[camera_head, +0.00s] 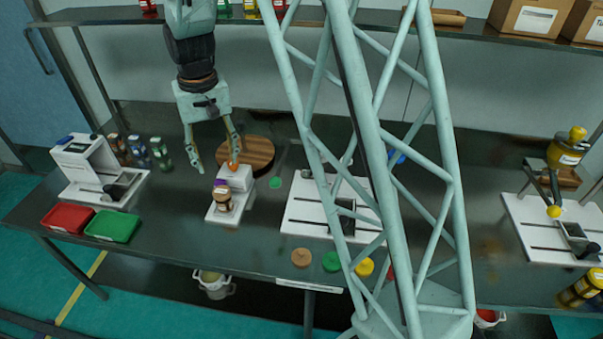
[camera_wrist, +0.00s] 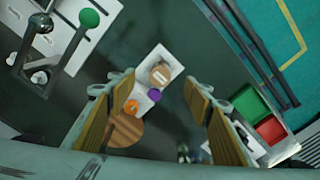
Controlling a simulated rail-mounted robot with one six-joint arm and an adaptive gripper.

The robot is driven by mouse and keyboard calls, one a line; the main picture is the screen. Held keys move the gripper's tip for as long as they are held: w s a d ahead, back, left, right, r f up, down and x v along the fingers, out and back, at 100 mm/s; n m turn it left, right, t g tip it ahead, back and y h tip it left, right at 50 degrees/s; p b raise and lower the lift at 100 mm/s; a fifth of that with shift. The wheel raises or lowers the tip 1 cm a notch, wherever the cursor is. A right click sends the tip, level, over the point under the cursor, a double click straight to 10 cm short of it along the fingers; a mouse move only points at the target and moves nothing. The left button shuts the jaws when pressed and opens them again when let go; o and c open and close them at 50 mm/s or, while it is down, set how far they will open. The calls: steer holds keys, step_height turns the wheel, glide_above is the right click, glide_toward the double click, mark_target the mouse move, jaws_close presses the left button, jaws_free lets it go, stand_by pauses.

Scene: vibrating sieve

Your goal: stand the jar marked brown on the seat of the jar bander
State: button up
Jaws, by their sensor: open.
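The brown jar with a pale label (camera_head: 223,200) stands upright on the front of a small white stand, which looks like the jar bander (camera_head: 238,181). The jar shows from above in the wrist view (camera_wrist: 160,76). A purple part (camera_head: 220,184) is at the jar's top; I cannot tell whether it belongs to the jar or the stand. An orange knob (camera_head: 233,164) is on the stand's raised back. My gripper (camera_head: 215,165) is open and empty, above and behind the jar, fingers pointing down. In the wrist view the stand lies between the spread fingers (camera_wrist: 162,84).
A round wooden board (camera_head: 258,153) lies behind the stand. Several small bottles (camera_head: 138,152) and a white machine (camera_head: 90,165) are left, with red (camera_head: 67,218) and green (camera_head: 112,226) trays. Coloured discs (camera_head: 301,257) lie at the front edge. My lattice column blocks the centre.

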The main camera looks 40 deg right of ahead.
steer(key=s+r+t, duration=0.2)
steer(key=s+r, duration=1.7)
steer(key=r, duration=0.1)
steer(key=s+r+n, duration=0.1)
steer(key=s+r, duration=0.1)
steer(key=s, duration=0.9)
steer(key=s+r+t, duration=0.1)
steer(key=s+r, duration=0.1)
steer(key=s, duration=0.9)
steer(key=shift+s+r+n, duration=0.4)
steer(key=shift+r, duration=0.1)
